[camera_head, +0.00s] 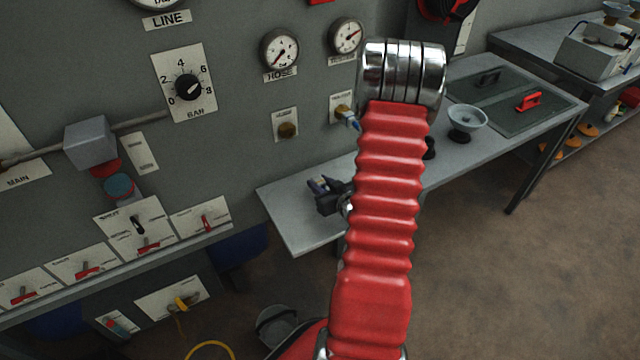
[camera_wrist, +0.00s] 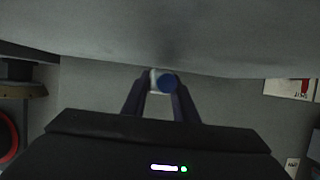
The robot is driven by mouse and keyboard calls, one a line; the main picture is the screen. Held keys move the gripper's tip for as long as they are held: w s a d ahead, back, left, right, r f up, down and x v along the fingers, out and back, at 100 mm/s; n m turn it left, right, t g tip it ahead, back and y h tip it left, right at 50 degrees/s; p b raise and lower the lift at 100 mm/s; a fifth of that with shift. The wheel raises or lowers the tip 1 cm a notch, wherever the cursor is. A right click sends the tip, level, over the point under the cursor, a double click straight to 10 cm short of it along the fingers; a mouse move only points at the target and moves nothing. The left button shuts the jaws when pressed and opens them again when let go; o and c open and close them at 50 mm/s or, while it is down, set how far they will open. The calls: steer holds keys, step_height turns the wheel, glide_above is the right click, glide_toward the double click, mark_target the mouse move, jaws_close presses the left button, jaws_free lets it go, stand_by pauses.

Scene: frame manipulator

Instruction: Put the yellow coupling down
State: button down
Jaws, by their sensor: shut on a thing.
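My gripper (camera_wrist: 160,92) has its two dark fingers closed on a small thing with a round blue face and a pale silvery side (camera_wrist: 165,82). I see no yellow on this held thing. In the head view my gripper (camera_head: 324,186) shows partly behind my red arm, over the grey bench top; the held thing is not clear there. A yellow coupling (camera_head: 181,303) shows at a low plate at the bottom left, apart from my gripper, with a yellow hose (camera_head: 210,345) below it.
A grey panel with gauges, a knob and switches fills the left. A blue-tipped fitting (camera_head: 353,120) sits at a panel port. The grey bench (camera_head: 300,225) carries a bowl (camera_head: 467,118) and a red-handled lid (camera_head: 529,100). Open floor lies at right.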

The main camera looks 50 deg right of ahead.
steer(key=shift+f, duration=0.6)
steer(key=c, duration=1.4)
jaws_free()
steer(key=shift+r, duration=0.15)
